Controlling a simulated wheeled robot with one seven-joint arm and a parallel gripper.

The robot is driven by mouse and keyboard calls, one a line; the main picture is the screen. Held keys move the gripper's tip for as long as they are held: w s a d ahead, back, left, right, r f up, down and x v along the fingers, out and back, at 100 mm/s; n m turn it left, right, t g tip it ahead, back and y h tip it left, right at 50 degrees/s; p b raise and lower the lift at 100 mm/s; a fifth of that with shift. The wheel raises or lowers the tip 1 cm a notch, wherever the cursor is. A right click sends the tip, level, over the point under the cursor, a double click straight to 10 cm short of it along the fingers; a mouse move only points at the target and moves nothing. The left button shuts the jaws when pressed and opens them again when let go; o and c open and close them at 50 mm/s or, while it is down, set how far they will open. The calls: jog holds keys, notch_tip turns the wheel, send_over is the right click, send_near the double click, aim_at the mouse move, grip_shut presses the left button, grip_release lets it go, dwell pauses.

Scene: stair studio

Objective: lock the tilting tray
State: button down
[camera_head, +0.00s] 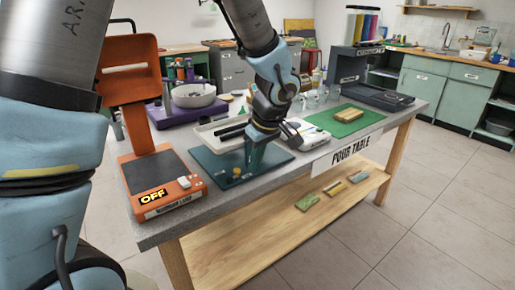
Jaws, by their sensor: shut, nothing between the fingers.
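A dark teal flat tray or plate (215,171) lies on the grey table in front of me. A small yellow knob (237,171) shows on it. I cannot tell for sure whether this plate or the white tray (205,136) behind it, with black bars on it, is the tilting tray. No lock state can be read. My gripper (252,166) points down over the teal plate, just right of the yellow knob. It is shut and empty. Whether its tips touch the plate or the knob cannot be told; my arm hides part of the plate's back edge.
An orange device (168,196) with an OFF sign stands left on the table (222,196). A white device (308,133) and a green mat (322,128) with a tan block (338,117) lie right. A white bowl (193,96) stands behind. Small blocks lie on the lower shelf (262,232).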

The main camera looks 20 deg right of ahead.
aim_at(238, 169)
jog(key=w+f+p, duration=0.1)
jog(key=w+a+f+p, duration=0.1)
jog(key=w+f, duration=0.1)
jog(key=shift+w+a+f, duration=0.15)
jog(key=shift+w+f, duration=0.1)
jog(key=shift+f, duration=0.05)
jog(key=shift+w+a+f, duration=0.1)
jog(key=shift+w+f, duration=0.2)
jog(key=shift+w, duration=0.35)
jog(key=shift+w+f+n+y+b, duration=0.1)
jog(key=shift+w+n+y+b, duration=0.25)
jog(key=shift+n+b, duration=1.15)
jog(key=shift+w+d+n+b, duration=0.25)
jog(key=shift+n+b, duration=0.25)
jog(key=shift+b, duration=0.55)
jog(key=shift+w+n+g+y+b, duration=0.25)
jog(key=shift+n+b, duration=0.15)
jog(key=shift+n, duration=0.2)
jog(key=shift+w+n+g+y+b, duration=0.25)
jog(key=shift+n+b, duration=0.1)
jog(key=shift+n, duration=0.25)
jog(key=shift+w+a, duration=0.1)
jog(key=shift+a, duration=0.05)
jog(key=shift+w, duration=0.1)
